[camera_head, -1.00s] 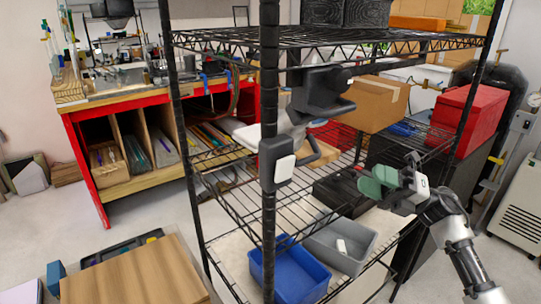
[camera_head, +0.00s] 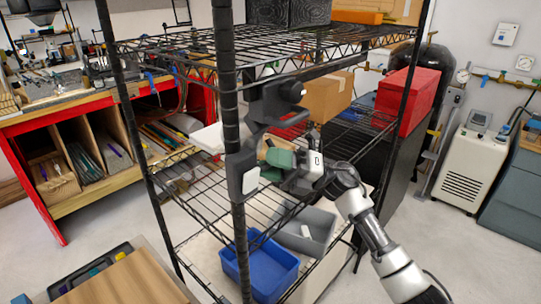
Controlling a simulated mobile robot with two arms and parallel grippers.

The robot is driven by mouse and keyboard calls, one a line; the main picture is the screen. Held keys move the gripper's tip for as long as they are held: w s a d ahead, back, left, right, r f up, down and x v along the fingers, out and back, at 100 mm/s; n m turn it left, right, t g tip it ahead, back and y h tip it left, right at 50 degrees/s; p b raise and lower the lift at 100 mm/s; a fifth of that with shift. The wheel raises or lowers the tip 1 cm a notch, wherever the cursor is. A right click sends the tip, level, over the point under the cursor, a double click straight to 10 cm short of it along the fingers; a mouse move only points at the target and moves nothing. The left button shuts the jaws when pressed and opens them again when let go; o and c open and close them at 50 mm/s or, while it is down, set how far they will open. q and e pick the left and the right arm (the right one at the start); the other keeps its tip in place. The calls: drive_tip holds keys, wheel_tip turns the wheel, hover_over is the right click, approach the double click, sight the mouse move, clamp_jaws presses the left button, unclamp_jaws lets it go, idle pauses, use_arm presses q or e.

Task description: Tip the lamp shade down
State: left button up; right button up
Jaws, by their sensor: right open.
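A dark grey fixture, which I take to be the lamp, is at the front post of the wire shelf. Its dark upper part, apparently the shade (camera_head: 272,104), sits just right of the post. Its lower dark part with a pale panel (camera_head: 250,180) lies against the post. Which exact part is the shade is hard to tell. My right gripper (camera_head: 282,158), with green finger pads, is open just below and right of the upper part, close to the lower part. I cannot tell whether it touches. My left gripper is out of view.
The black wire shelf (camera_head: 165,45) surrounds the reach. A blue bin (camera_head: 262,272) and grey bin (camera_head: 308,232) stand low on it. A cardboard box (camera_head: 327,98) and red box (camera_head: 407,100) are behind. Open floor lies at the right.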

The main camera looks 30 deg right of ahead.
drive_tip(key=shift+a, duration=0.1)
drive_tip(key=shift+c, duration=0.4)
clamp_jaws()
